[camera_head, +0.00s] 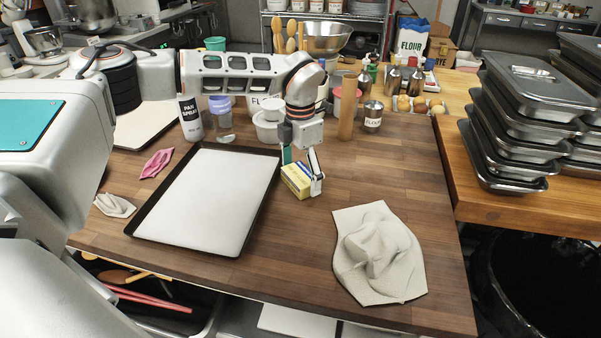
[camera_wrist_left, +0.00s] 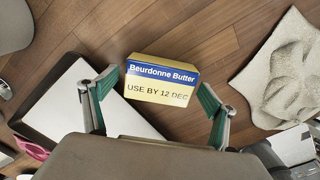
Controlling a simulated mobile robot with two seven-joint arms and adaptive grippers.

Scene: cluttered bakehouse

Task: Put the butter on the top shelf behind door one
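The butter (camera_head: 296,181) is a small yellow and blue box on the wooden table, just right of the baking tray. In the left wrist view the butter (camera_wrist_left: 161,84) shows its label, "Beurdonne Butter, USE BY 12 DEC". My left gripper (camera_head: 303,172) is open, pointing down over the butter, with one finger on each side. In the left wrist view small gaps show between the green finger pads and the box. Whether either pad touches it is hard to tell. My right gripper is not in view. No door or shelf marked one is seen.
A dark-rimmed baking tray (camera_head: 208,198) lies left of the butter. A crumpled beige cloth (camera_head: 380,255) lies to the right. Stacked metal pans (camera_head: 505,150) stand far right. The table between butter and cloth is clear.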

